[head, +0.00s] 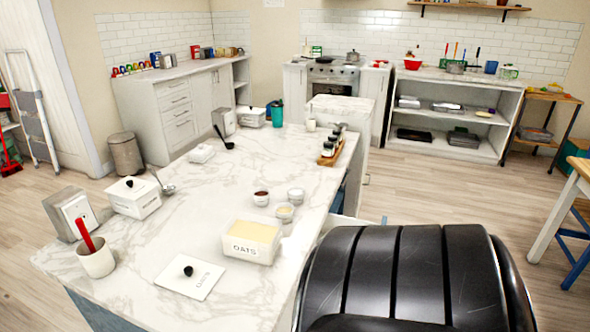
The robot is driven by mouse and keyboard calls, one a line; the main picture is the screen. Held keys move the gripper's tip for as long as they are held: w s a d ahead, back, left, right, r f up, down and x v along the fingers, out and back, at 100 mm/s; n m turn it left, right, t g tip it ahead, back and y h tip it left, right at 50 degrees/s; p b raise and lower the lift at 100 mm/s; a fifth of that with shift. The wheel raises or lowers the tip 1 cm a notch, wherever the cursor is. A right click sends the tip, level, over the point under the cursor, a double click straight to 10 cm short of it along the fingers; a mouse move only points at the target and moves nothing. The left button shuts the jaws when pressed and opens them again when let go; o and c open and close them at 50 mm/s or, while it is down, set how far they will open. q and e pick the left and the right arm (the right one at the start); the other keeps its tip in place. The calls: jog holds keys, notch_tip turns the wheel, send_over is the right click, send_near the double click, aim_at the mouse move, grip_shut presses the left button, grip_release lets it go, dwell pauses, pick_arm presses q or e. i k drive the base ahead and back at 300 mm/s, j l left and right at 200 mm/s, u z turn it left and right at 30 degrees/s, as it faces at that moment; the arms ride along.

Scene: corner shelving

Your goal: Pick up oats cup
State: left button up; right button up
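A white box labelled OATS (240,250) stands open on the marble counter, full of pale yellow contents. Its white lid (189,279) with a black knob lies on the counter to the left. Three small cups stand just behind the box. One cup (284,217) has pale yellowish contents like those in the box. One cup (261,201) has dark reddish contents, and one cup (296,199) has pale contents. None carries a label I can read. Neither of my grippers is in view.
The marble counter (219,185) also holds a white cup with a red handle (96,262), a lidded white box (133,204), ladles and a wooden tray of jars (330,157). A large black segmented shape (400,270) fills the lower right, beside the counter.

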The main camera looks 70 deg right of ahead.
aim_at(284, 211)
jog(key=z, duration=2.2)
jog(key=i+l, duration=0.1)
jog(key=l, duration=0.45)
jog(key=i+l, duration=0.1)
jog(key=l, duration=0.45)
jog(key=i+l, duration=0.1)
jog(key=l, duration=0.5)
